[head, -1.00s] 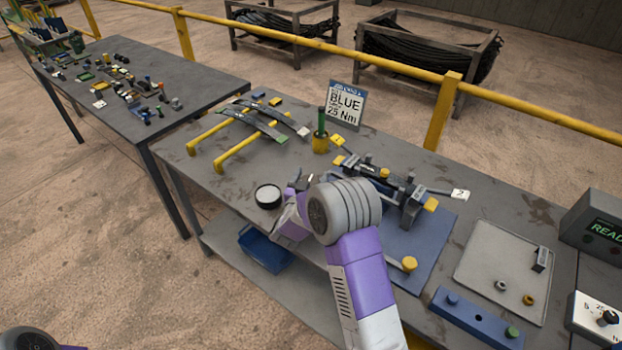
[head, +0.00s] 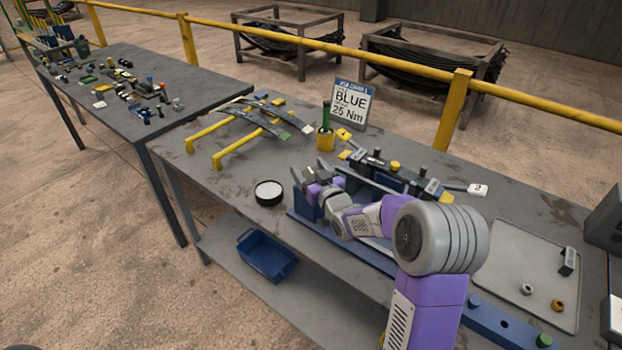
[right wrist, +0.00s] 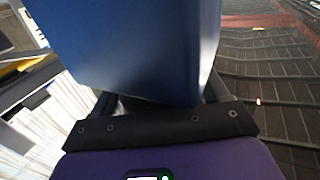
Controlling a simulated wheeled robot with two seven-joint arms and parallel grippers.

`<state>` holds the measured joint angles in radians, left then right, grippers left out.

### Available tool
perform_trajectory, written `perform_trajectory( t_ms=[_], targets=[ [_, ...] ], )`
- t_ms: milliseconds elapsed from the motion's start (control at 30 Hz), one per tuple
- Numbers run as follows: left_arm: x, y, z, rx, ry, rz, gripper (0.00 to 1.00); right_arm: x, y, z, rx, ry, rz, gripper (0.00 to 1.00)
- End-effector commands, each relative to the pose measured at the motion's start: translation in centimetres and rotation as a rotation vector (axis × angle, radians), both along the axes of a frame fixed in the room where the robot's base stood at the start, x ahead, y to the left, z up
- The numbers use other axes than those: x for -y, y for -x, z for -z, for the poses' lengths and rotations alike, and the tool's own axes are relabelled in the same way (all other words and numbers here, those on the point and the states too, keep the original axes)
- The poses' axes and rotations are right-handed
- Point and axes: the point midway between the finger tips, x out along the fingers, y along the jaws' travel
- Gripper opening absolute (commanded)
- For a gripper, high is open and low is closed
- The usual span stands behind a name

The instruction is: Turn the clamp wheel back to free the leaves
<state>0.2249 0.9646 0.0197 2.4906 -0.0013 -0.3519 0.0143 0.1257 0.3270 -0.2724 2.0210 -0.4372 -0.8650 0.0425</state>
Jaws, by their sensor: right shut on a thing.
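The clamp fixture (head: 395,178), dark with yellow knobs, stands on a blue base on the bench. My arm hides part of it, and I cannot make out the clamp wheel. My right gripper (head: 312,176) is at the fixture's left end, shut on a blue block. The blue block (right wrist: 135,45) fills the space between the fingers in the right wrist view; I cannot tell which part it is. Dark curved leaves (head: 255,122) lie across two yellow stands left of the fixture. Leaves inside the clamp are not clear. My left gripper is out of view.
A sign reading BLUE 25 Nm (head: 350,103) and a yellow cup (head: 326,139) stand behind. A round white-topped tin (head: 268,192) sits near the front edge. A grey tray (head: 520,265) lies right. A blue bin (head: 267,256) is on the lower shelf.

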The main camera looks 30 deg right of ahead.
Motion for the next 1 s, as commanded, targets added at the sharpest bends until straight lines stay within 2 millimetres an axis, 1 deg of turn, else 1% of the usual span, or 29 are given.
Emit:
perform_trajectory(
  t_ms=[33,300,867,900,967,1000],
  targets=[
    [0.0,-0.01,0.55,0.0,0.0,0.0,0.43,0.22,0.06,0.36,-0.003,0.0,-0.019,0.43],
    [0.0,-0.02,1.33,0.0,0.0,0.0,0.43,-0.06,0.03,0.23,-0.004,-0.001,-0.108,0.43],
    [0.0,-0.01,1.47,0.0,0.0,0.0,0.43,-0.24,-0.02,0.05,-0.002,-0.002,-0.135,0.43],
    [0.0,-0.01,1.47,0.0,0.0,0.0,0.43,-0.24,-0.02,0.05,-0.002,-0.002,-0.135,0.78],
    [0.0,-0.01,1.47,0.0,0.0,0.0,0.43,-0.25,-0.02,0.04,-0.002,-0.002,-0.135,0.88],
    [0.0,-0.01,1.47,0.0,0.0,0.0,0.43,-0.25,-0.02,0.04,-0.001,-0.002,-0.135,0.94]
  ],
)
